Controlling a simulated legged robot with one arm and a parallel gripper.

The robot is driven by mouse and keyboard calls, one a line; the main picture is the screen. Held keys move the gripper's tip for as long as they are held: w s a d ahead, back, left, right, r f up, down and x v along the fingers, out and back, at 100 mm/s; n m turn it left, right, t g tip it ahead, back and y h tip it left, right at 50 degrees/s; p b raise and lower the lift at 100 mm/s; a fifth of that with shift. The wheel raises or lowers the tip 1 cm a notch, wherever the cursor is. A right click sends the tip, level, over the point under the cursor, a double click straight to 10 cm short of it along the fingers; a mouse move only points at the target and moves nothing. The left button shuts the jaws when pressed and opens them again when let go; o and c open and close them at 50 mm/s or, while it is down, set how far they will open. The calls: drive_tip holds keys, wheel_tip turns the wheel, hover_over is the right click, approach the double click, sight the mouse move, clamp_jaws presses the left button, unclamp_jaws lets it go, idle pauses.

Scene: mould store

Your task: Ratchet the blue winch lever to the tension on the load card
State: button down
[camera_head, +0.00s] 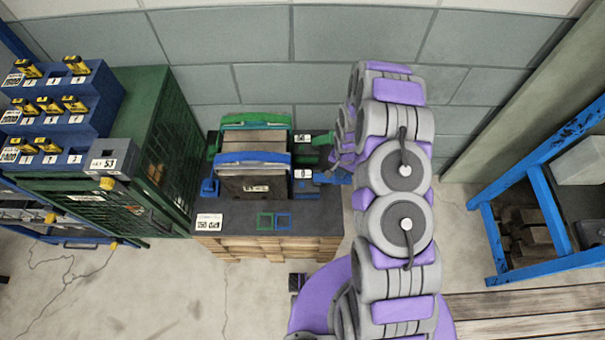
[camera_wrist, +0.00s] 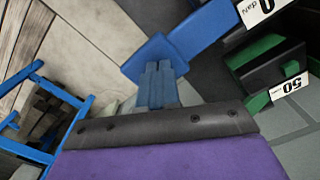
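The blue winch lever (camera_wrist: 200,30) sticks out from the blue winch (camera_head: 303,186) on the right of the strapped load; its flat end (camera_wrist: 143,61) is large in the wrist view. My gripper (camera_wrist: 157,70) has its narrow fingers together, with the tips overlapping that end; contact is unclear. In the head view my arm hides the fingers. The blue winch's white readout (camera_wrist: 262,8) shows a 0 and "daN", partly cut off. A white card (camera_head: 209,222), perhaps the load card, lies front left on the pallet top; its print is too small to read.
A green winch (camera_wrist: 268,62) with a readout of 50 sits close beside the blue one. Blue strap (camera_head: 252,157) and green strap (camera_head: 254,120) cross the load. A green mesh cabinet (camera_head: 150,130) stands left, a blue rack (camera_head: 535,200) right. Floor in front is mostly clear.

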drive_tip(key=shift+d+f, duration=0.1)
drive_tip(key=shift+f, duration=0.7)
drive_tip(key=shift+r+p, duration=0.9)
drive_tip(key=shift+r, duration=2.05)
drive_tip(key=shift+f, duration=0.15)
drive_tip(key=shift+f+b, duration=0.45)
drive_tip(key=shift+f, duration=2.4)
drive_tip(key=shift+r, duration=0.15)
drive_tip(key=shift+r+p, duration=1)
drive_tip(key=shift+r, duration=1.8)
